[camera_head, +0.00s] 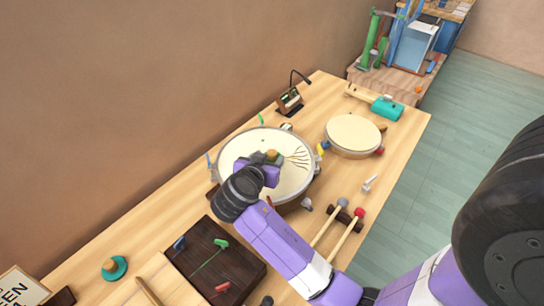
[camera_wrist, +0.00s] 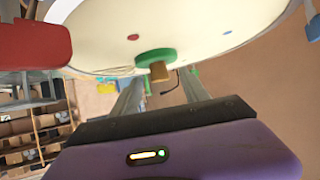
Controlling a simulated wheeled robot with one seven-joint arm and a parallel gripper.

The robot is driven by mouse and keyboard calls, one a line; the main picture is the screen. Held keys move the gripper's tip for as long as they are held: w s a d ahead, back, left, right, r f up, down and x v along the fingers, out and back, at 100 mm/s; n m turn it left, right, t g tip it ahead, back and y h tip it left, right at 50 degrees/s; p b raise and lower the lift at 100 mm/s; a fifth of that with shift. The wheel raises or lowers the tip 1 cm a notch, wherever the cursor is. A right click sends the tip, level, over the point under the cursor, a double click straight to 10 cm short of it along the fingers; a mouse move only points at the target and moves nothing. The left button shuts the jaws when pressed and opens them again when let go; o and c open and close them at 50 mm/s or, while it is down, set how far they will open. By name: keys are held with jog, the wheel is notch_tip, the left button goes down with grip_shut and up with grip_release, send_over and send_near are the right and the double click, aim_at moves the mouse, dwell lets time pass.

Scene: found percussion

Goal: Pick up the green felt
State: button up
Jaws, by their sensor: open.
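The green felt, a green disc with a short wooden knob, shows in the wrist view (camera_wrist: 150,57) against the pale skin of the large drum (camera_wrist: 215,15). My gripper (camera_wrist: 157,82) is open, its two fingers reaching toward the felt on either side of the knob. I cannot tell whether they touch it. In the head view my gripper (camera_head: 270,160) is over the large drum (camera_head: 240,143), and its body hides most of the felt there.
A teal disc with a wooden knob (camera_head: 114,268) lies at the table's lower left. A dark board (camera_head: 195,248) with coloured pieces, mallets (camera_head: 350,235), a smaller drum (camera_head: 353,133) and a small black-stemmed device (camera_head: 290,100) stand around. Bare tabletop shows near the front edge.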

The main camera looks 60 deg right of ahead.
aim_at(272, 157)
jog(key=shift+x, duration=1.3)
grip_shut()
